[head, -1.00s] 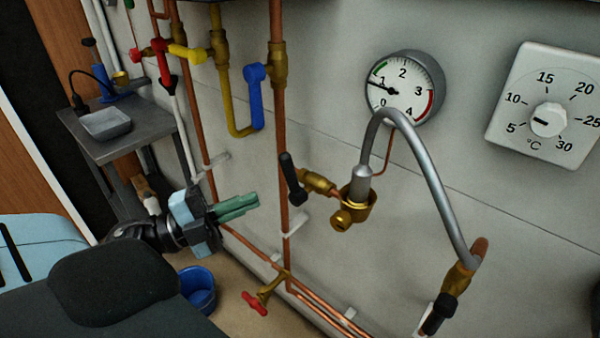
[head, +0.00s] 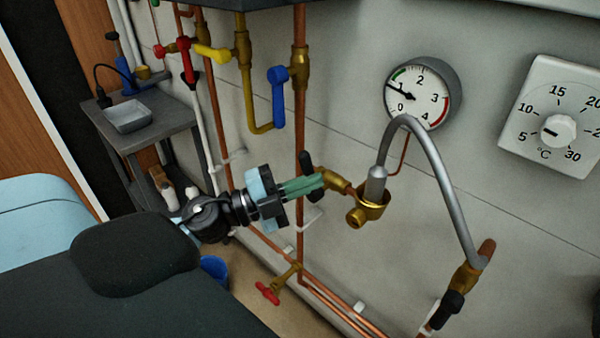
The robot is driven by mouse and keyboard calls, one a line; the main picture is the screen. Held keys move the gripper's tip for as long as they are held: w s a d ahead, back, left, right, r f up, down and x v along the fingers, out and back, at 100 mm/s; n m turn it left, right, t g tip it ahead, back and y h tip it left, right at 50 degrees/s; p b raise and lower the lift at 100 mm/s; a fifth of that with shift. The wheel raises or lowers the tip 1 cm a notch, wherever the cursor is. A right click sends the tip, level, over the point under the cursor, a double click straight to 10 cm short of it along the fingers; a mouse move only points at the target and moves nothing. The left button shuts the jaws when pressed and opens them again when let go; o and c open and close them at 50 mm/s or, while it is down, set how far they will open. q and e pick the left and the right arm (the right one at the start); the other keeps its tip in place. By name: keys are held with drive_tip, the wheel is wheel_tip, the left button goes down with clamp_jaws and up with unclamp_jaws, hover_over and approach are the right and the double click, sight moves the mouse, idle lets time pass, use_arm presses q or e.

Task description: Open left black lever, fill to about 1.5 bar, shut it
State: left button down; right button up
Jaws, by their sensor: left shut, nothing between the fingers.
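The left black lever (head: 306,161) sits on a brass valve (head: 335,182) left of the silver hose (head: 433,172). My left gripper (head: 321,181) has its green fingers shut and empty. The fingers overlap the lever in the head view and hide its middle; I cannot tell whether they touch it. The lever's upper end shows above the fingers, tilted slightly from upright. The pressure gauge (head: 425,110) is above the hose, its needle near 1, well below 2. A second black lever (head: 447,308) is at the hose's lower right end. My right gripper is not in view.
A blue lever (head: 279,97), a yellow lever (head: 212,53) and a red lever (head: 188,62) are on pipes at the upper left. A red-handled tap (head: 267,292) is low down. A thermostat dial (head: 557,130) is right. A grey side table (head: 150,137) stands left.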

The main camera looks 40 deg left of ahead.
use_arm(q)
drive_tip(key=w+a, duration=0.1)
drive_tip(key=w+a+f, duration=0.1)
drive_tip(key=shift+w+a+b, duration=0.1)
drive_tip(key=shift+a+b, duration=0.25)
drive_tip(key=shift+a, duration=0.05)
idle(0.3)
drive_tip(key=shift+f, duration=0.1)
